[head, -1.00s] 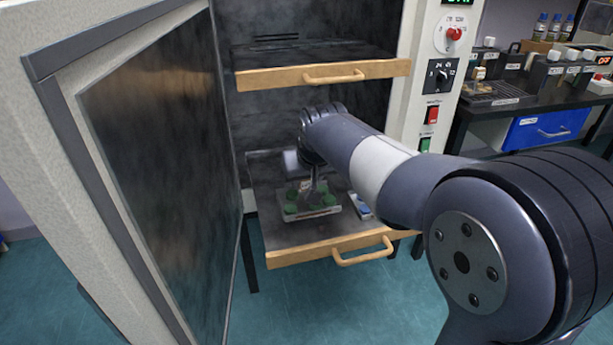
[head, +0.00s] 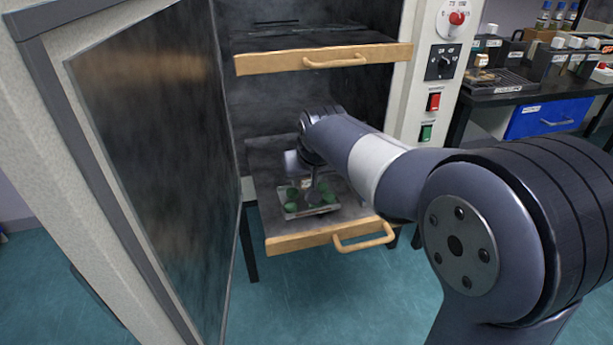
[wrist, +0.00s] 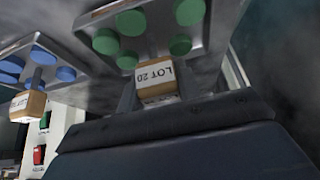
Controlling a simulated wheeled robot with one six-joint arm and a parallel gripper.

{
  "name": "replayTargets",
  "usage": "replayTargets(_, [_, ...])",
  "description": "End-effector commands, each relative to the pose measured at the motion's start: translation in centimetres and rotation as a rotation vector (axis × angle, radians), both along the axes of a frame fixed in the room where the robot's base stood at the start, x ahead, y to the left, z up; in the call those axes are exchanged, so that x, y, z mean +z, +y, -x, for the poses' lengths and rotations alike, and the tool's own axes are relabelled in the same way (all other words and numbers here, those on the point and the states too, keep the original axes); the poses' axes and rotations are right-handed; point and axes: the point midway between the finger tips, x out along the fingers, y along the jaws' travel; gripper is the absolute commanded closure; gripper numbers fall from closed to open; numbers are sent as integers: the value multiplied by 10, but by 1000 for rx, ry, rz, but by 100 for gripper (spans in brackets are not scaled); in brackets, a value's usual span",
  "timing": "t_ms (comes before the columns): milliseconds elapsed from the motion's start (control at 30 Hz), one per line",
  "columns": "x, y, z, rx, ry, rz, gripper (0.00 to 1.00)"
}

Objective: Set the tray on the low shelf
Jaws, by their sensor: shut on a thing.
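The tray (head: 292,216) is a flat metal plate with several green discs and a block marked LOT 20 (wrist: 157,79). My gripper (head: 313,192) is shut on that block. In the wrist view the tray (wrist: 208,40) spreads out beyond the jaws. In the head view it lies over the pulled-out low shelf (head: 268,170), near its front. I cannot tell whether its underside touches the shelf. A second tray (wrist: 62,92) with blue discs and its own labelled block shows at left in the wrist view. In the head view my arm hides it.
The upper shelf (head: 330,61) has a wooden front and is above my wrist. The open oven door (head: 150,150) stands close on the left. The low shelf's wooden handle (head: 364,236) sticks out in front. The control panel (head: 436,90) is to the right.

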Motion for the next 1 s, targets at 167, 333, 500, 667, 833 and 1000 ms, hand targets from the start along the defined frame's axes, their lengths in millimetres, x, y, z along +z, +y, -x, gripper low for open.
replayTargets(167, [2, 0, 0, 0, 0, 0, 96])
replayTargets(333, [1, 0, 0, 0, -1, 0, 96])
replayTargets(500, [-1, 0, 0, 0, -1, 0, 96])
replayTargets(667, [-6, 0, 0, 0, -1, 0, 96])
replayTargets(833, [-11, 0, -1, 0, -2, -1, 66])
replayTargets(1000, [-11, 0, -1, 0, -2, -1, 52])
